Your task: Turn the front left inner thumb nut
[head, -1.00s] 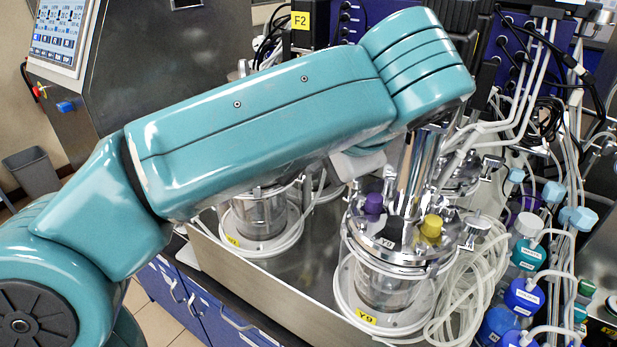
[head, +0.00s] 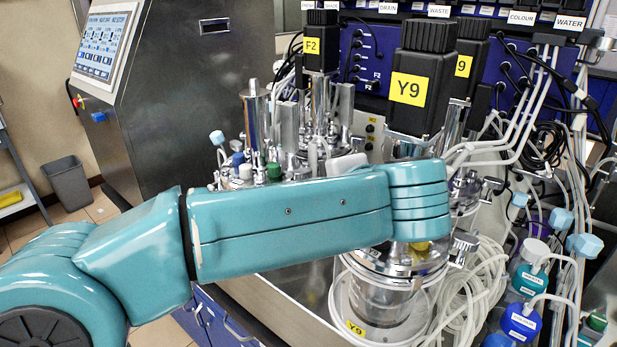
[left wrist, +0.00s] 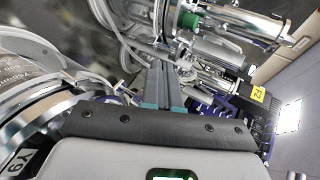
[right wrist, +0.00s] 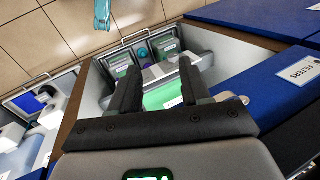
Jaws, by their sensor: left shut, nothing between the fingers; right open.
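The front glass vessel labelled Y9 (head: 385,300) stands at centre right in the head view, its lid partly behind my left arm. A metal thumb nut (head: 465,243) shows at its lid's right side; the front left inner one cannot be made out. My left gripper is hidden behind my forearm in the head view. In the left wrist view my left gripper (left wrist: 162,75) is shut and empty, between a metal vessel rim (left wrist: 45,110) on the left and metal fittings with a green cap (left wrist: 188,20) above. My right gripper (right wrist: 158,75) is open and empty, above an open drawer.
Black motors, one labelled Y9 (head: 408,90), stand behind my left arm. Coiled pale tubing (head: 475,300) and capped bottles (head: 520,322) crowd the right. A second vessel group (head: 275,140) stands behind left. The drawer (right wrist: 205,55) holds green-labelled boxes.

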